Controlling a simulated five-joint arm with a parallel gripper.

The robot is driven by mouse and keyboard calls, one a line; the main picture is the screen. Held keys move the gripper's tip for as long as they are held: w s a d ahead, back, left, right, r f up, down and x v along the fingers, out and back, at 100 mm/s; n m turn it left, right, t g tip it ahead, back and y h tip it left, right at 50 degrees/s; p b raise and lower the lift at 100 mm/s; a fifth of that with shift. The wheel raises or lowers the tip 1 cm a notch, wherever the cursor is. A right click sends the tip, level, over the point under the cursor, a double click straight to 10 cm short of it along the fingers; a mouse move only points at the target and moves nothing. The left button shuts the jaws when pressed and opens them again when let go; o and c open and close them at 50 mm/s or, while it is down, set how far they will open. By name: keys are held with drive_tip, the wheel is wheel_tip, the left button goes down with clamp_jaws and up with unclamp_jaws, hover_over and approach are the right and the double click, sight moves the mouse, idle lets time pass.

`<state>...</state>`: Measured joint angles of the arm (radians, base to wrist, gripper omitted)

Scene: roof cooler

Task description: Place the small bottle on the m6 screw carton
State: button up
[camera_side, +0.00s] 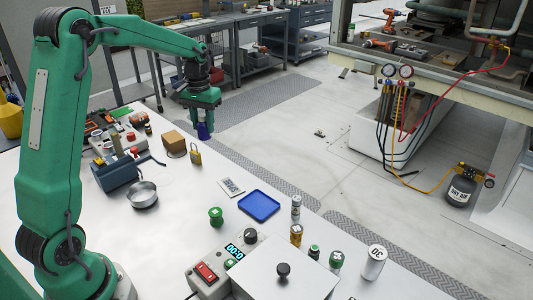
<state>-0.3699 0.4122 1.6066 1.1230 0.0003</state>
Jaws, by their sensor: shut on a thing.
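My gripper (203,115) is at the upper middle, at the end of the green arm. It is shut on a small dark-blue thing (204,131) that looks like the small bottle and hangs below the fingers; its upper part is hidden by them. A brown cardboard carton (173,142) stands on the bench to the lower left of the gripper. It looks like the m6 screw carton, but no print on it is readable. The held bottle is to the right of the carton and apart from it in the picture.
A brass padlock (195,154) stands right beside the carton. A blue toolbox (121,172) and a metal bowl (143,194) are nearer. A blue tray (259,205), several small bottles and cans, and a control box (212,269) occupy the bench's front right.

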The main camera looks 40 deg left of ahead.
drive_tip(key=w+a+r+n, duration=0.1)
drive_tip(key=w+a, duration=0.1)
drive_tip(key=a, duration=0.6)
drive_tip(key=shift+w+a+r, duration=0.3)
drive_tip(key=shift+w, duration=0.05)
drive_tip(key=shift+a+f, duration=0.1)
hover_over(177, 139)
wheel_tip(177, 139, down, 7)
drive_tip(key=shift+r, duration=0.1)
drive_tip(key=shift+f, duration=2.05)
drive_tip(key=shift+f, duration=0.1)
drive_tip(key=o, duration=1)
